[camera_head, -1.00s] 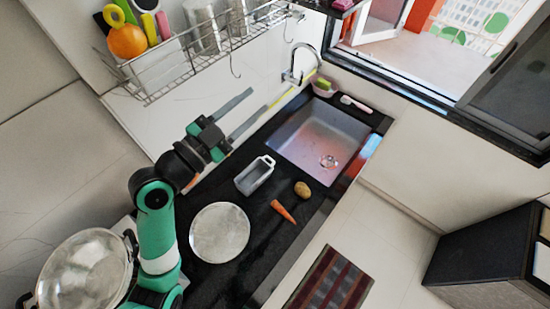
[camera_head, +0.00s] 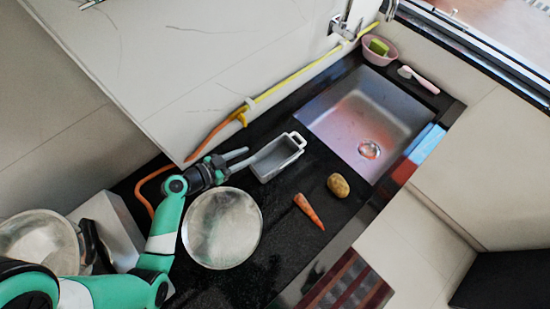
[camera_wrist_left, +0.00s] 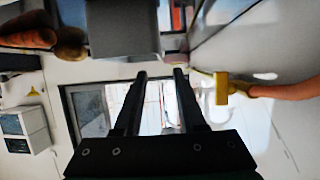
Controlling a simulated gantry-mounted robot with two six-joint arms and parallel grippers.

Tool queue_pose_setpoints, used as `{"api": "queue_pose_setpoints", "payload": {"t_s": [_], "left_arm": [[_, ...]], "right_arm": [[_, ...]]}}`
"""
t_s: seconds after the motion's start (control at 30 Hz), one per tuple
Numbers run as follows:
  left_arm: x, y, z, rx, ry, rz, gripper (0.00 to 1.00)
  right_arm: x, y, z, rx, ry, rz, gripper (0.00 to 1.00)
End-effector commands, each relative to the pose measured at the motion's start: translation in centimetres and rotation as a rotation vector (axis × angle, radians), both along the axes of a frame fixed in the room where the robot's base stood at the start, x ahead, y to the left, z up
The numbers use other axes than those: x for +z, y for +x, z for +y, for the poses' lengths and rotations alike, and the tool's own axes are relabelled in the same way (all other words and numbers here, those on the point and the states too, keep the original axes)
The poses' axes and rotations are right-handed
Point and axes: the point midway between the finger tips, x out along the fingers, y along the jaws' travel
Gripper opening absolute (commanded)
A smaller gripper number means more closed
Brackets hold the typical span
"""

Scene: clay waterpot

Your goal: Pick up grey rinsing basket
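The grey rinsing basket (camera_head: 277,157), a small rectangular tub with a loop handle at its far right end, stands upright on the black counter left of the sink. It also shows in the left wrist view (camera_wrist_left: 122,30) at the top edge, partly cut off. My left gripper (camera_head: 248,156) is low at the basket's left end, its fingers pointing toward it. The fingers are apart with nothing between them, as the left wrist view (camera_wrist_left: 160,72) also shows. I cannot tell whether a fingertip touches the basket. My right gripper is not in view.
A round metal lid (camera_head: 222,228) lies just below the left gripper. A carrot (camera_head: 308,210) and a potato (camera_head: 338,185) lie right of it. The sink (camera_head: 352,112) is empty. A yellow-orange hose (camera_head: 270,92) runs along the wall. A pot (camera_head: 38,245) stands at left.

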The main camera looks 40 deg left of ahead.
Motion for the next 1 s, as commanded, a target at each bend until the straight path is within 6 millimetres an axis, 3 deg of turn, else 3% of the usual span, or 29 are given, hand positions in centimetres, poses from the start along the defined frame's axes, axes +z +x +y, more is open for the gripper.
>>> {"api": "queue_pose_setpoints", "payload": {"t_s": [0.2, 0.47, 0.7, 1.0], "left_arm": [[-1.7, 3.8, -0.5, -0.005, 0.0, 0.0, 0.4], [-2.2, 4.9, -0.6, -0.003, 0.001, 0.0, 0.4], [-4.2, 8.3, -1.0, -0.005, 0.001, 0.0, 0.4], [-4.4, 9.0, -1.1, -0.002, 0.001, 0.0, 0.4]], "right_arm": [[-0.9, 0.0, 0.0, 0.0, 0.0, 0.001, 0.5], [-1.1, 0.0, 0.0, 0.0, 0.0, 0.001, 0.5], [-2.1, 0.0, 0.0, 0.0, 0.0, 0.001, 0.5], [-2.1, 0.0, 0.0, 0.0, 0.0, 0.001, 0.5]]}}
